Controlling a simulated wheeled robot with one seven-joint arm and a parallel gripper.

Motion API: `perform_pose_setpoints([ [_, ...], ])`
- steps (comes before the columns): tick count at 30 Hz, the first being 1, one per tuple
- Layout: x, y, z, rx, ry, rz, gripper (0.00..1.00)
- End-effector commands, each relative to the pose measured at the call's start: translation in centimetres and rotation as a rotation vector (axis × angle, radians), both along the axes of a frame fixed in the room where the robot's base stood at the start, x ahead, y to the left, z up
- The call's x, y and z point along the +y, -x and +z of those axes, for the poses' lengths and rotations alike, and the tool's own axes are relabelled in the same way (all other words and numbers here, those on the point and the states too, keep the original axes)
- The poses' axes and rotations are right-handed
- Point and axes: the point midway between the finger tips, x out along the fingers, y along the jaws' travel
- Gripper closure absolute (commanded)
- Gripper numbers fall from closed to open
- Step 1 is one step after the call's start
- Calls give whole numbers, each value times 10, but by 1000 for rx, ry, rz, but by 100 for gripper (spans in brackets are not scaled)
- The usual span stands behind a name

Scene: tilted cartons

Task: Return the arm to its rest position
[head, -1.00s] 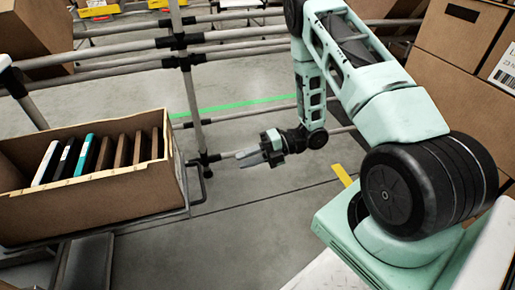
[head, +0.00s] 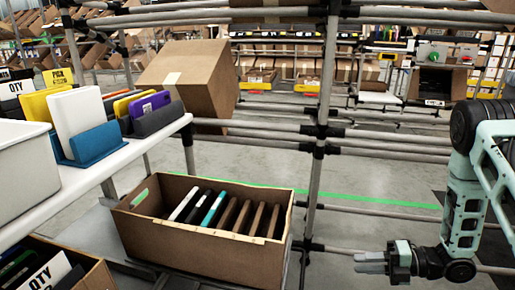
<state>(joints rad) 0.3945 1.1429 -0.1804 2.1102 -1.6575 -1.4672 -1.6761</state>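My gripper (head: 371,262) hangs at the lower right of the head view, at the end of my mint-green arm (head: 462,205). Its grey fingers point left, side by side, in free space above the floor. Nothing shows between or under them. They are too small to tell whether they are open or shut. My arm is bent at the right edge, and its upper part is cut off by the frame. The gripper is right of an open carton (head: 200,247) and apart from it.
The carton holds a row of several thin upright items. A grey pipe rack post (head: 318,180) stands between carton and gripper. A white shelf (head: 95,180) with a bin and coloured items is at left. A tilted carton (head: 190,78) is behind. Floor beyond the rails looks clear.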

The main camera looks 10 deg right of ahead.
Motion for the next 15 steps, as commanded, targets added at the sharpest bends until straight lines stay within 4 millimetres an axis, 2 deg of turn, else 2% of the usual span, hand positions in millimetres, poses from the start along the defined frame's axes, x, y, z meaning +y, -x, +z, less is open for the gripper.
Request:
perform_pose_setpoints([
  [2,14,-23,14,44,64,-39,74],
  [6,47,-71,46,210,200,-224,74],
  [9,72,-92,77,357,258,-405,74],
  [12,97,-93,110,518,277,-597,74],
  [15,122,-76,143,690,267,-792,74],
])
